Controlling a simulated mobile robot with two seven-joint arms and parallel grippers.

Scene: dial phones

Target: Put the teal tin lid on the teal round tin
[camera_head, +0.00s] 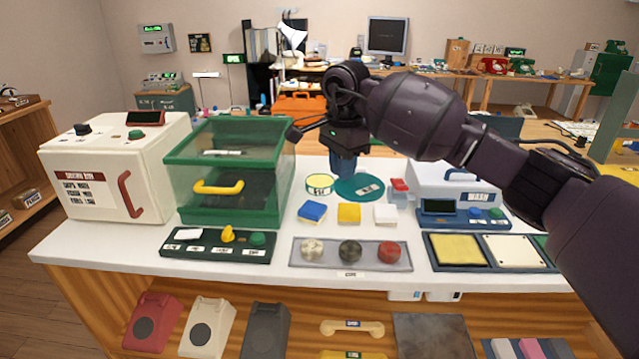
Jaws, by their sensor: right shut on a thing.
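The teal tin lid (372,181) appears as a flat teal disc with a small white label, near the middle of the white counter. My right gripper (345,172) points down at the disc's far left edge and is shut on it. I cannot tell whether the disc touches the counter. Just left of it stands a small round container (319,182) with a pale yellow top and a white label on its side. No other round tin shows clearly, so I cannot tell whether this is the teal round tin. My left gripper is not in view.
A green glass-sided box (230,205) with a yellow handle stands left of the container. A blue-fronted device (462,215) stands right. My right arm crosses the right side.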

